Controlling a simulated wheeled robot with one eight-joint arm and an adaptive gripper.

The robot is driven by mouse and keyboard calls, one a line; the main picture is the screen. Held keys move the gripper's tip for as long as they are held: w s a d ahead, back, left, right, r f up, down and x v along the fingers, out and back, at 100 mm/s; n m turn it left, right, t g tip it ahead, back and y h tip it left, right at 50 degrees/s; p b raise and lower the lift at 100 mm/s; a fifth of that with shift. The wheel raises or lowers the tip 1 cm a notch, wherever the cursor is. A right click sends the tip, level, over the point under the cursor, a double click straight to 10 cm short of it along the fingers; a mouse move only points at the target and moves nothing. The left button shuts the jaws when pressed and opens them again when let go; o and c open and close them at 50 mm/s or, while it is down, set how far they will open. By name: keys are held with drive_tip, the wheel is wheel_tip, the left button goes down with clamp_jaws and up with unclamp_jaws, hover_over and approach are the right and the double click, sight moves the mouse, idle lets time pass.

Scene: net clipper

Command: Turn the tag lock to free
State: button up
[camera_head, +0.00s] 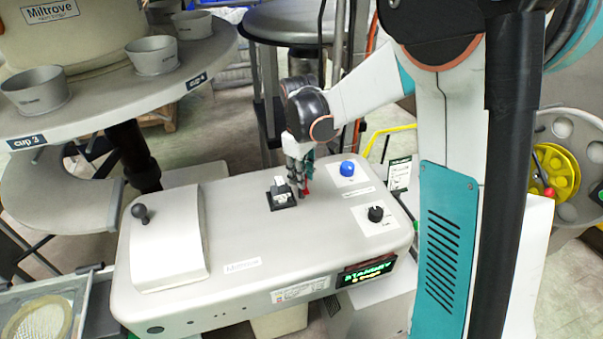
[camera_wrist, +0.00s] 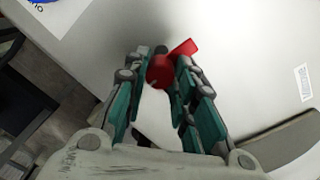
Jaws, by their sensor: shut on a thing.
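A red part (camera_head: 306,188), which I take to be the tag lock, sits on top of the light grey machine (camera_head: 240,230). In the wrist view the red lock (camera_wrist: 160,72) shows as a round knob with a lever piece (camera_wrist: 185,47) pointing to the upper right. My gripper (camera_head: 301,178) reaches down to the machine top, its teal-padded fingers (camera_wrist: 155,80) on either side of the knob and shut on it. The fingers hide part of the lock, and I cannot read any marking near it.
A small black holder with a white piece (camera_head: 282,194) stands just left of my gripper. A blue button (camera_head: 347,168) and a black dial (camera_head: 375,214) lie to the right. A lid with a dark knob (camera_head: 140,212) is at the left. A lit display (camera_head: 367,271) is in front.

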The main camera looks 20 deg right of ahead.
idle(0.3)
drive_tip(key=o, duration=1.1)
drive_tip(key=shift+w, duration=0.1)
drive_tip(key=shift+c, duration=0.2)
wheel_tip(320, 180, up, 12)
drive_tip(key=shift+s+a, duration=0.2)
